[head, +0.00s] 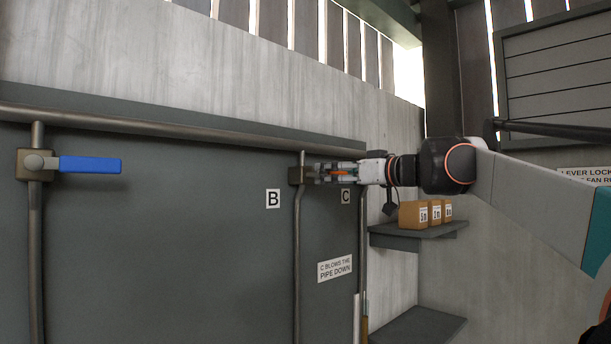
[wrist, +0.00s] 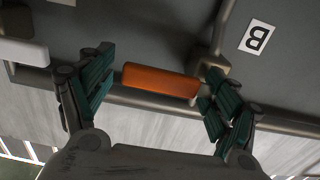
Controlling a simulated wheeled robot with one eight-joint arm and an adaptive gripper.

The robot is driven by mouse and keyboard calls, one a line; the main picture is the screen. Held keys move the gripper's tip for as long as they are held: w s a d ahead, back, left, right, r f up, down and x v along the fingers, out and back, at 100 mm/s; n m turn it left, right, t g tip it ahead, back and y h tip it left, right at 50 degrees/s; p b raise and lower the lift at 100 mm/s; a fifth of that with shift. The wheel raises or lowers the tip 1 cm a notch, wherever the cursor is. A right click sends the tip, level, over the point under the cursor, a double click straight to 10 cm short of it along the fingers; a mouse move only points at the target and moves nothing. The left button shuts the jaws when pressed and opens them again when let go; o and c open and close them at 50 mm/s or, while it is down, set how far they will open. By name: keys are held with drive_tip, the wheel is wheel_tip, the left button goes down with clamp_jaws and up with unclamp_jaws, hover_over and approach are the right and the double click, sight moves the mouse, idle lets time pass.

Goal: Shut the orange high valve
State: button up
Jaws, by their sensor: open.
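The orange high valve lever (head: 341,173) sits on a metal valve body (head: 297,175) on the pipe between labels B and C. It lies roughly level, pointing right from the body in the head view, and is partly hidden by my gripper (head: 335,172). In the wrist view the orange lever (wrist: 160,80) lies across the gap between the open fingers of my gripper (wrist: 155,88). Its body end is close to the right finger; its free end is nearer the left finger. I cannot tell whether either finger touches it.
A blue lever (head: 90,165) on another valve is far left. A white handle (wrist: 22,50) is beyond the left finger in the wrist view. A thick pipe (head: 180,130) runs above the valves. A shelf (head: 415,232) with cardboard boxes (head: 412,214) is below my arm.

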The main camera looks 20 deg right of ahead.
wheel_tip(320, 180, up, 10)
idle(0.6)
idle(0.4)
